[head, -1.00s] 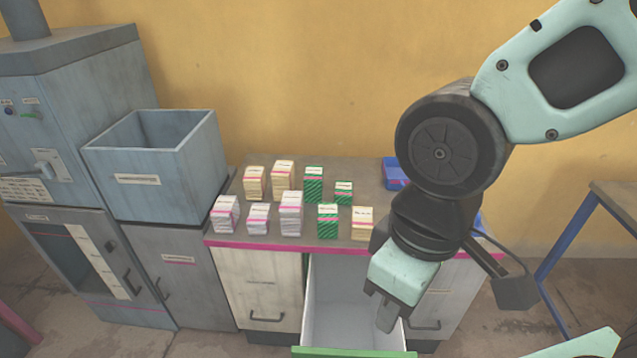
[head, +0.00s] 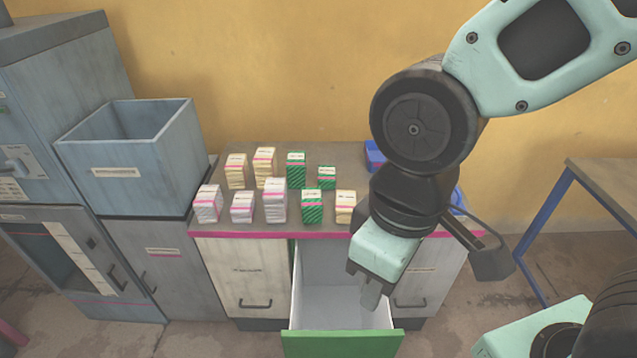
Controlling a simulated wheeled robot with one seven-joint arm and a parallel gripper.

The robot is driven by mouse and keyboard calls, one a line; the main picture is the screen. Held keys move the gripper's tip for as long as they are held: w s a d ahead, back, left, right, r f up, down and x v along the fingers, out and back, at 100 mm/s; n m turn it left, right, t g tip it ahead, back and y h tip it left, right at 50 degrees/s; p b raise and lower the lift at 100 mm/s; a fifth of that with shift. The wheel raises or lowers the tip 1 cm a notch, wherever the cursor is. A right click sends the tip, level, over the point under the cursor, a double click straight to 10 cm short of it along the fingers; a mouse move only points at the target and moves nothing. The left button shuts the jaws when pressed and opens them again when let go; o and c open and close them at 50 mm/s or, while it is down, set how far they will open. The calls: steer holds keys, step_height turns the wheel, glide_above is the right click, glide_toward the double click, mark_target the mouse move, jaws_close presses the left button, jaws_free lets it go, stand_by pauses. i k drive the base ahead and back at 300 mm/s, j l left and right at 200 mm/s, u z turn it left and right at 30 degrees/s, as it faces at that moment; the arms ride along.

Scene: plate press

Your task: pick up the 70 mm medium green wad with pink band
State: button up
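Three green wads with pink bands stand on the counter. The front green wad (head: 312,206) looks between the other two in height. A taller green wad (head: 296,172) stands behind it, and a short green wad (head: 326,178) stands behind it to the right. The sizes on their labels are too small to read. My gripper (head: 362,285) points down over the open drawer, to the right of and in front of the green wads, apart from them. I see no wad at its fingers. Their gap is not clear from this angle.
Several cream wads (head: 265,167) and white wads (head: 208,204) stand close around the green ones. The drawer (head: 342,344) is pulled out below the counter and looks empty. A grey bin (head: 131,150) stands at left, and a blue tray (head: 375,156) is partly behind my arm.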

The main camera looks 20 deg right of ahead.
mark_target(312, 203)
steer(key=i+j+u, duration=0.2)
steer(key=j, duration=0.2)
steer(key=j+u, duration=0.15)
steer(key=j, duration=0.2)
steer(key=i+j+u, duration=0.2)
steer(key=j, duration=0.15)
